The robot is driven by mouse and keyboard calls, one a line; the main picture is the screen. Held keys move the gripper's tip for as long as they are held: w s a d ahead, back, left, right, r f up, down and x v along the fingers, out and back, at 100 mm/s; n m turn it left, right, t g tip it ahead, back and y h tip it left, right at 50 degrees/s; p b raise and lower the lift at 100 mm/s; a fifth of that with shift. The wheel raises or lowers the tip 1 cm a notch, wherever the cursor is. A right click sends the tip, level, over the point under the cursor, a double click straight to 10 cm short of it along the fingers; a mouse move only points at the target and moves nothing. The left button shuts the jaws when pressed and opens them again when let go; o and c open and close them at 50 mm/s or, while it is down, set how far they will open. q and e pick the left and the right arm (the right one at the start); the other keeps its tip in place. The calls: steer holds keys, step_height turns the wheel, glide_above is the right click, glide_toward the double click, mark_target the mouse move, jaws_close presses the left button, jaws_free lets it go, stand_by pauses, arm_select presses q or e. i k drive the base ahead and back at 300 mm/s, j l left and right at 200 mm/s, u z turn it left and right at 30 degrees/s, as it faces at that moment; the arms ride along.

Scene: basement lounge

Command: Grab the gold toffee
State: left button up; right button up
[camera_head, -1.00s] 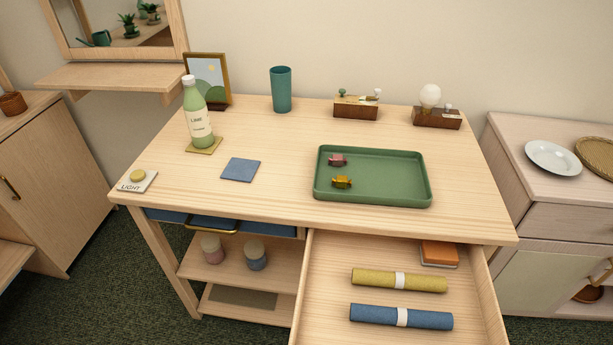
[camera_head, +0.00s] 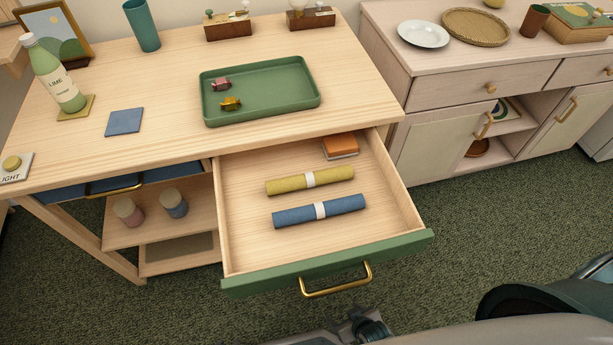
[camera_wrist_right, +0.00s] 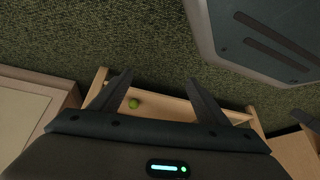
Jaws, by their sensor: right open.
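The gold toffee (camera_head: 230,103), a small wrapped sweet, lies in the left part of the green tray (camera_head: 290,97) on the wooden table. A pink toffee (camera_head: 221,84) lies just behind it. Both are clear of my grippers. What seems to be my left gripper (camera_head: 368,326) is a small dark part low in the head view, below the drawer handle; its jaws are unclear. My right gripper (camera_wrist_right: 158,90) shows in its wrist view with its two dark fingers apart and nothing held. It is far from the toffee.
An open drawer (camera_head: 240,210) with a green front juts out below the tray, holding a yellow roll (camera_head: 285,184), a blue roll (camera_head: 292,216) and an orange block (camera_head: 341,145). A lime bottle (camera_head: 55,75) and blue square (camera_head: 124,122) stand left. A cabinet (camera_head: 440,85) is right.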

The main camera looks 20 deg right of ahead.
mark_target(231, 102)
steer(key=k+l, duration=0.25)
steer(key=l, duration=0.15)
steer(key=j+z, duration=0.15)
steer(key=z, duration=0.35)
steer(key=j+z, duration=0.15)
steer(key=z, duration=0.35)
steer(key=j+z, duration=0.2)
steer(key=z, duration=0.3)
steer(key=k+j+z, duration=0.2)
steer(key=j, duration=0.25)
steer(key=j+z, duration=0.2)
steer(key=j, duration=0.2)
steer(key=k+j+z, duration=0.25)
steer(key=j, duration=0.15)
steer(key=k+j+z, duration=0.2)
steer(key=j, duration=0.15)
steer(key=k+j, duration=0.25)
steer(key=j, duration=0.15)
steer(key=k+j, duration=0.25)
steer(key=j, duration=0.2)
